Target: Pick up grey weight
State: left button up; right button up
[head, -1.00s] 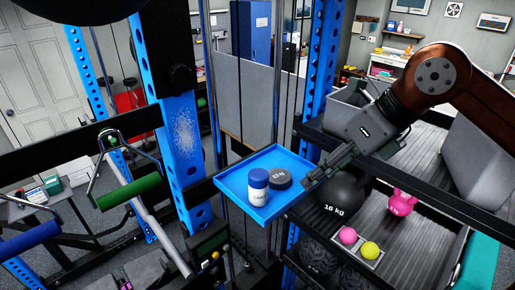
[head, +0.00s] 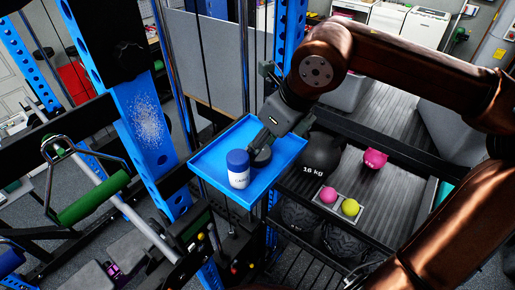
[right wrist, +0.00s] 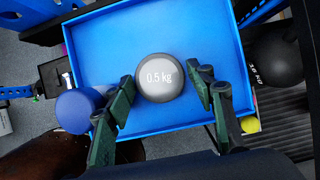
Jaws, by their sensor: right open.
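The grey weight (right wrist: 160,88), round and marked 0.5 kg, lies on the blue tray (right wrist: 95,45) in the right wrist view. In the right wrist view my right gripper (right wrist: 167,82) is open, with one green-black finger on either side of the weight. I see a gap at the left finger; contact at the right cannot be told. My left gripper is out of view.
A black 16 kg kettlebell (head: 318,155), pink kettlebell (head: 375,158) and pink and yellow balls (head: 350,207) sit on the rack to the right.

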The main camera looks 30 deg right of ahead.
jog(key=shift+f, duration=0.4)
jog(key=shift+w+r, duration=0.1)
jog(key=c, duration=1.3)
